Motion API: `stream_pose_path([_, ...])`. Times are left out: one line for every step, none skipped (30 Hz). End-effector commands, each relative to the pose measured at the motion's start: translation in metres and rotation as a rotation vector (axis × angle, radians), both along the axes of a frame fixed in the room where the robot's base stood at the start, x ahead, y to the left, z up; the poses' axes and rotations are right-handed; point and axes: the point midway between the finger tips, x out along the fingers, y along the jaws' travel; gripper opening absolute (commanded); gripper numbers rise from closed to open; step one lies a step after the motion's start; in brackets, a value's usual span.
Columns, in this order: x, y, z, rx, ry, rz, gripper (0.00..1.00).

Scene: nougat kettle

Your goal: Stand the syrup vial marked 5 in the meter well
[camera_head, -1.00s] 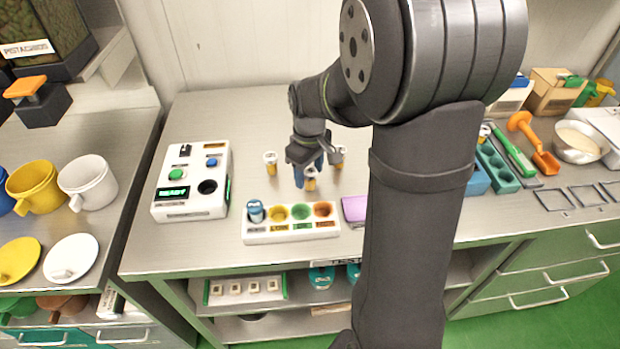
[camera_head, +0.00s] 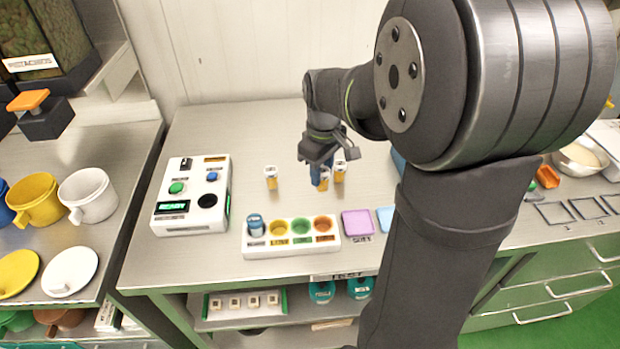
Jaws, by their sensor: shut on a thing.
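The white meter (camera_head: 170,222) stands at the left of the steel table with its green display lit. Its meter well (camera_head: 207,201) is a dark round hole at the right of its top and looks empty. My gripper (camera_head: 320,178) points down with blue fingers shut on a small amber vial (camera_head: 324,184), partly hidden by the fingers. One white-capped amber vial (camera_head: 271,178) stands to its left, and another vial (camera_head: 340,171) stands close at its right. The numbers on the vials are too small to read.
A white rack (camera_head: 291,250) with coloured wells stands in front of my gripper, a blue-topped item in its left well. A purple pad (camera_head: 357,223) and a light blue pad (camera_head: 384,218) lie to its right. The table between meter and left vial is clear.

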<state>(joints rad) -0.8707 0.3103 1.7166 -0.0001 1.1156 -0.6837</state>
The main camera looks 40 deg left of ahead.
Motion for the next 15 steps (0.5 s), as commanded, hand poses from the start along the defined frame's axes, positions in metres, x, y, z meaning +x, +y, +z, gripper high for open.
stream_pose_path([0.005, -0.012, 0.009, 0.004, -0.003, -0.005, 0.09])
stream_pose_path([0.008, -0.019, 0.013, 0.004, -0.003, -0.006, 0.09])
stream_pose_path([0.011, -0.027, 0.018, 0.004, -0.003, -0.005, 0.09])
stream_pose_path([0.013, -0.033, 0.022, 0.004, -0.003, -0.006, 0.09])
stream_pose_path([0.015, -0.039, 0.026, 0.004, -0.003, -0.005, 0.09])
stream_pose_path([0.018, -0.047, 0.031, 0.003, -0.003, -0.006, 0.09])
stream_pose_path([0.020, -0.052, 0.034, 0.003, -0.003, -0.005, 0.09])
stream_pose_path([0.022, -0.056, 0.036, 0.003, -0.003, -0.004, 0.09])
stream_pose_path([0.023, -0.062, 0.040, 0.003, -0.002, -0.004, 0.09])
stream_pose_path([0.025, -0.066, 0.042, 0.002, -0.002, -0.003, 0.09])
stream_pose_path([0.026, -0.069, 0.044, 0.002, -0.002, -0.003, 0.09])
stream_pose_path([0.027, -0.073, 0.047, 0.002, -0.002, -0.003, 0.09])
stream_pose_path([0.028, -0.075, 0.048, 0.002, -0.002, -0.001, 0.09])
stream_pose_path([0.028, -0.075, 0.049, 0.002, -0.001, 0.001, 0.09])
stream_pose_path([0.028, -0.075, 0.051, 0.001, -0.001, 0.005, 0.09])
